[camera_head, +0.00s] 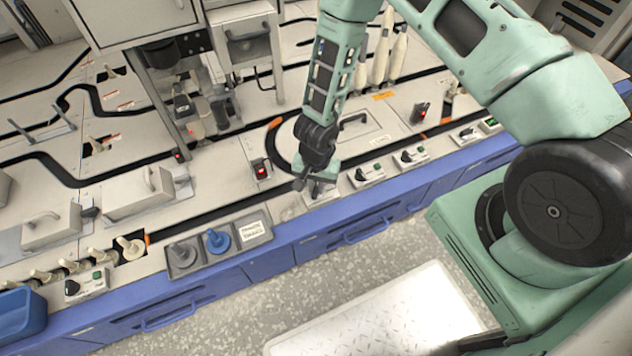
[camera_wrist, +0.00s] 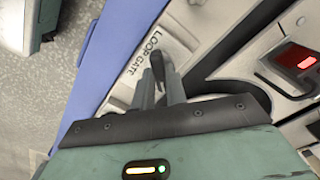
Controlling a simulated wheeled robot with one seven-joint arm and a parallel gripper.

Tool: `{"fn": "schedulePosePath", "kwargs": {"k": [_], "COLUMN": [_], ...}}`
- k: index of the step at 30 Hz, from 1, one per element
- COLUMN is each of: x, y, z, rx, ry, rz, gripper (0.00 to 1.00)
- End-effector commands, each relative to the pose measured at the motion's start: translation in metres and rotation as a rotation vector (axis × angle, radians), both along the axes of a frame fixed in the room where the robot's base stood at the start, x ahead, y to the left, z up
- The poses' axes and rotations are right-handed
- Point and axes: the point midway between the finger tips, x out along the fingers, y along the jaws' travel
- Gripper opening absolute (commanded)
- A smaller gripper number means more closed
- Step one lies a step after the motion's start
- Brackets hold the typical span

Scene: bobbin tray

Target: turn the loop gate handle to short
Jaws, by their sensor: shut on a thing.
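The loop gate handle (camera_wrist: 158,68) is a small dark lever in the wrist view. It stands on a pale plate lettered "LOOP GATE" (camera_wrist: 147,55). My gripper (camera_wrist: 160,85) has its two grey fingers shut on the handle, one on each side of it. In the head view my gripper (camera_head: 318,187) is at the front edge of the bench, and it and the wrist hide the handle. The plate's other markings are not readable, so I cannot tell which setting the handle points to.
Control boxes with black knobs (camera_head: 369,174) stand to the right along the front edge. A red-lit device (camera_head: 261,169) stands to the left. The tray (camera_head: 228,241) with a grey and a blue peg lies further left. Blue drawers (camera_head: 350,232) front the bench.

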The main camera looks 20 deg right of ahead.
Motion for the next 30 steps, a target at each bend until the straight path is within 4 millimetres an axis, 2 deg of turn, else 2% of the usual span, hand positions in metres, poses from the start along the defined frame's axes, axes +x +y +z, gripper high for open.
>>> {"fn": "schedulePosePath", "kwargs": {"k": [21,30], "x": [-0.0027,-0.0029], "y": [-0.0023,-0.0018], "z": [0.0020,0.0012], "rx": [-0.002,-0.001], "ry": [0.001,-0.001], "rz": [-0.645,-0.824], "gripper": [0.00,0.00]}}
